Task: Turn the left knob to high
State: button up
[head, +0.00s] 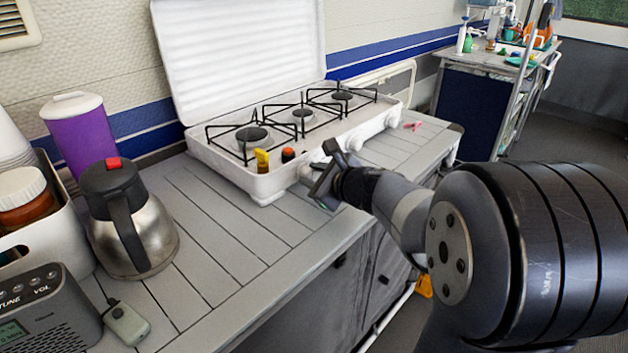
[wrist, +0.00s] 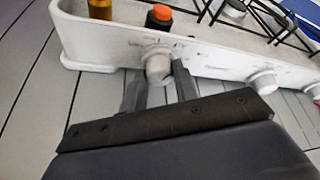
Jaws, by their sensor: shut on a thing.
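The white camping stove (head: 232,170) stands on the slatted counter with its lid up. In the wrist view, the left knob (wrist: 158,64) sits on the stove's front panel (wrist: 210,62), a white round knob. My gripper (wrist: 160,85) has its two fingers on either side of this knob and is shut on it. In the head view, my gripper (head: 325,178) is at the left part of the stove front and hides most of the knob. Other white knobs (wrist: 262,82) are further right on the panel. The knob's exact setting is too small to read.
A steel jug (head: 130,225), a purple container (head: 78,135) and a radio (head: 45,308) are at left. The counter (head: 235,235) before the stove is clear.

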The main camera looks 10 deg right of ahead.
dwell(0.3)
jog(key=o, duration=1)
jog(key=shift+c, duration=0.2)
jog(key=p+v, duration=0.2)
jog(key=v, duration=0.9)
jog(key=shift+f, duration=0.1)
jog(key=shift+w+a, duration=0.1)
jog(key=shift+w, duration=0.05)
jog(key=b+x, duration=0.2)
jog(key=x, duration=0.8)
jog(key=shift+f, duration=0.1)
jog(key=shift+w+a, duration=0.1)
jog(key=shift+w, duration=0.25)
